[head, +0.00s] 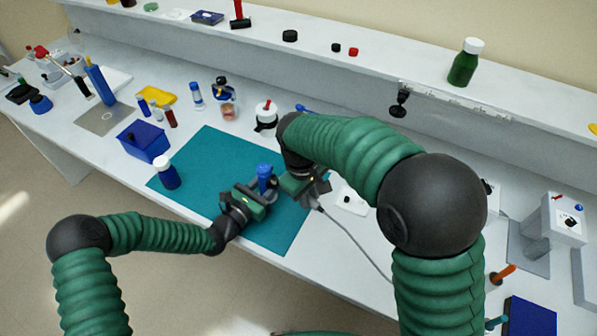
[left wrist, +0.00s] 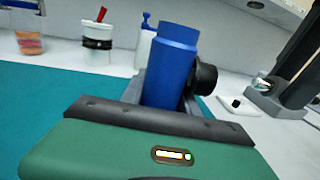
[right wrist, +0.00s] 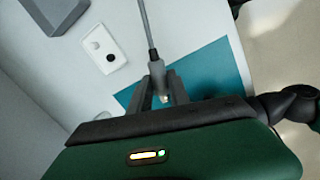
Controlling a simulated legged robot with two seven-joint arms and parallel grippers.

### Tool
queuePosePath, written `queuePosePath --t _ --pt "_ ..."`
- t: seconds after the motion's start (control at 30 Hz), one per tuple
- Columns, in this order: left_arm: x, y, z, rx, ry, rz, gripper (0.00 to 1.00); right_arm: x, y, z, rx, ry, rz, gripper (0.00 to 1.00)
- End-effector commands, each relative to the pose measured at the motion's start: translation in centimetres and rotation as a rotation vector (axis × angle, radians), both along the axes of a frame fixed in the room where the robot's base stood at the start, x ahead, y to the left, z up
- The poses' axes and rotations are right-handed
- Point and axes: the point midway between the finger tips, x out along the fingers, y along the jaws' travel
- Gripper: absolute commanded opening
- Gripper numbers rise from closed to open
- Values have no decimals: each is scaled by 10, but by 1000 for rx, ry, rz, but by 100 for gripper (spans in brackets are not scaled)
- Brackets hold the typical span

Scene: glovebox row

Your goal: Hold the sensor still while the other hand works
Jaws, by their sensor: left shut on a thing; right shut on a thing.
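The sensor is a blue cylinder (head: 264,171) standing upright above the teal mat (head: 207,160). My left gripper (head: 261,186) is shut on it. In the left wrist view the blue sensor (left wrist: 172,66) rises between the fingers, with a black round part at its right side. My right gripper (head: 288,187) is close to the sensor's right side; I cannot tell whether they touch. In the right wrist view it is shut on the end of a grey cable (right wrist: 148,25), with a small pale tip (right wrist: 165,98) showing between the fingers. The sensor is not visible there.
A white bottle with a blue body (head: 168,174) stands on the mat's left edge. A blue bin (head: 143,141) and several small bottles are behind it. A small white plate (head: 350,200) lies right of the mat. The cable trails right across the bench. The mat's middle is clear.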

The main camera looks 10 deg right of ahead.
Motion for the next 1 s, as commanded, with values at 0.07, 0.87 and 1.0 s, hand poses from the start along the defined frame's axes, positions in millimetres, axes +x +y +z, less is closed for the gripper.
queuePosePath --t 0.07,0.87,1.0 --pt "0 0 0 -1 -1 0 0 -6 -2 -7 -7 -4 108 0" --pt "0 0 0 -1 -1 0 0 18 23 -11 -12 -7 178 0" --pt "0 0 0 -1 -1 0 0 27 33 -11 -13 -7 178 0"
